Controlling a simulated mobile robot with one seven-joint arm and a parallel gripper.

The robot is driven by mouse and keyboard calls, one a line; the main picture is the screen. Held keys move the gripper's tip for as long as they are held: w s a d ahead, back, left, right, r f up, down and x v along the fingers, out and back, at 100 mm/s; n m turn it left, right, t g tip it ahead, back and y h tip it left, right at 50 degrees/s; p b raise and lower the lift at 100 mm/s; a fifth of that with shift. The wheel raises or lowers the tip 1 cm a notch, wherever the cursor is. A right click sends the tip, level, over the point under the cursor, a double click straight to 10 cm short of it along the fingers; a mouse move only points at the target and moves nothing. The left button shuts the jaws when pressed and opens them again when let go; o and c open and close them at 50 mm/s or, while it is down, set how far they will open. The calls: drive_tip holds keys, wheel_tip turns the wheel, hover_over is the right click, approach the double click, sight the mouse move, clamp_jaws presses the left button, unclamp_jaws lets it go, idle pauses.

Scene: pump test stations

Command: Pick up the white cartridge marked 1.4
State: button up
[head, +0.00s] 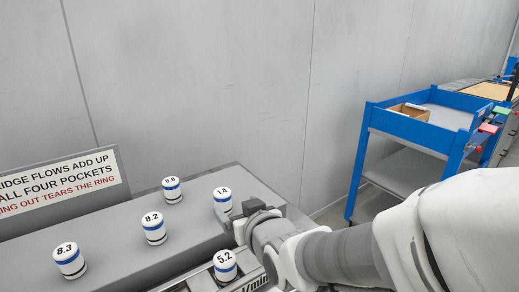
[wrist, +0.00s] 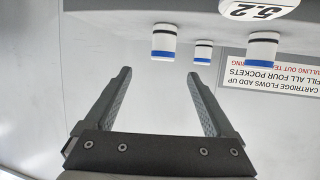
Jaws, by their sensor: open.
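The white cartridge marked 1.4 (head: 222,200) stands upright on the grey bench top, with a blue band around it. My gripper (head: 243,217) is just to its right and nearer the camera in the head view, partly overlapping its surroundings. In the wrist view my gripper (wrist: 158,73) has its two fingers apart with nothing between them. A blue-banded white cartridge (wrist: 163,42) stands beyond the fingertips there, but its marking does not show. Whether the fingers touch the 1.4 cartridge cannot be told from the head view.
Similar cartridges marked 8.8 (head: 172,190), 8.2 (head: 154,228) and 8.3 (head: 70,260) stand to the left. One marked 5.2 (head: 225,265) sits in front, close to my gripper. A sign (head: 60,185) stands behind at left. A blue cart (head: 420,125) is at right.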

sight(224, 196)
drive_tip(key=p+x, duration=0.2)
drive_tip(key=x, duration=0.1)
drive_tip(key=shift+p, duration=0.35)
drive_tip(key=shift+x, duration=0.95)
drive_tip(key=shift+a+b+x, duration=0.15)
drive_tip(key=shift+b+x, duration=0.25)
drive_tip(key=shift+x, duration=1.15)
drive_tip(key=shift+a+b+x, duration=0.1)
drive_tip(key=shift+b+x, duration=0.25)
drive_tip(key=shift+x, duration=1.2)
drive_tip(key=shift+s+r, duration=0.15)
clamp_jaws()
